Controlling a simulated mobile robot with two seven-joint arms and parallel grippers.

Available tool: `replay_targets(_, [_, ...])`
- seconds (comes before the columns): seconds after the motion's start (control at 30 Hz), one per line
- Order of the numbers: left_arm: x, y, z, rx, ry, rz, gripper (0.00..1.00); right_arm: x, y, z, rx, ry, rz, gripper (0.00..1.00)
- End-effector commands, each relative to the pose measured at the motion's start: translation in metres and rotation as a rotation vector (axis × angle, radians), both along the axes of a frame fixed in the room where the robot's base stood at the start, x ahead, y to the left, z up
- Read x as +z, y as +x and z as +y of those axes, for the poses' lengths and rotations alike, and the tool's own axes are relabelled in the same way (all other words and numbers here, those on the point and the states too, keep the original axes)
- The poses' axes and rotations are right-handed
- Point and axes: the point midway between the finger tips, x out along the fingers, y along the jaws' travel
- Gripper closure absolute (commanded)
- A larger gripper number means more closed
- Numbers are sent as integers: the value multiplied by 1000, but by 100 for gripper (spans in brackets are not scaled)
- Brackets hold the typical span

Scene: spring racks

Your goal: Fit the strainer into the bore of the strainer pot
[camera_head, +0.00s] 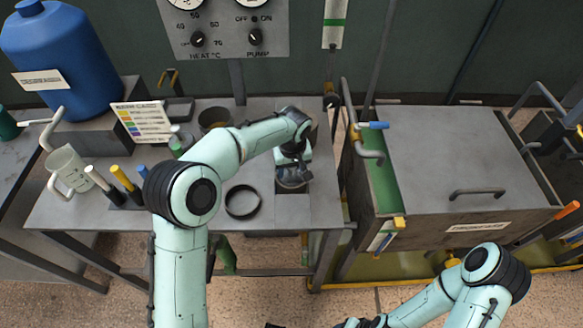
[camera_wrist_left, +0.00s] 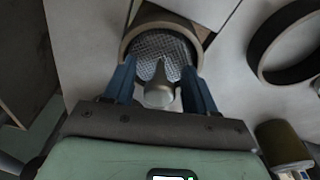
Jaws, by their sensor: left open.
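The strainer pot (camera_wrist_left: 133,27) is a brownish round rim in the left wrist view. The strainer's grey mesh (camera_wrist_left: 158,52) shows inside that rim, with a pale conical knob (camera_wrist_left: 159,92) standing up from it. I cannot tell whether the strainer is fully seated. My left gripper (camera_wrist_left: 158,78) is open, its two blue fingers on either side of the knob with gaps visible. In the head view my left gripper (camera_head: 292,172) is directly over the pot and hides most of it. My right arm enters at the lower right; its gripper is mostly cut off by the bottom edge.
A black ring (camera_head: 242,202) lies on the bench (camera_head: 125,200), left of the pot. A dark round pot (camera_head: 214,117) stands behind my left arm. A beaker (camera_head: 68,168) and several coloured markers (camera_head: 122,178) are at the left. A large grey lidded tank (camera_head: 460,150) stands right of the bench.

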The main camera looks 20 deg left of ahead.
Motion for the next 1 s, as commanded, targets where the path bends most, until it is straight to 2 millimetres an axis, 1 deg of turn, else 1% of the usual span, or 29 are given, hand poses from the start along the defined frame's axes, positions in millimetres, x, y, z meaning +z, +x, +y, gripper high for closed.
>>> replay_targets(0.07, [4, 0, 0, 0, 0, -1, 44, 2, 1, 0, 0, 0, -1, 40])
replay_targets(0.17, [14, 0, -1, 0, 0, -4, 44, 3, 2, 0, 0, 0, -2, 40])
replay_targets(0.27, [33, -2, -2, 0, 0, -4, 44, 4, 3, 0, 0, 0, -3, 40])
replay_targets(0.5, [86, -7, -5, 0, 0, -6, 44, 11, 7, 0, 0, 1, -8, 40])
replay_targets(0.63, [107, -10, -6, 0, 0, -4, 44, 15, 10, 0, 0, 0, -11, 40])
replay_targets(0.7, [115, -11, -6, 0, 0, -4, 44, 16, 11, 0, 0, 0, -12, 40])
replay_targets(0.8, [121, -13, -7, 0, -1, 0, 44, 17, 11, 0, 0, 0, -12, 40])
replay_targets(1.0, [123, -13, -7, 0, 0, 1, 44, 17, 11, 0, 0, 0, -12, 40])
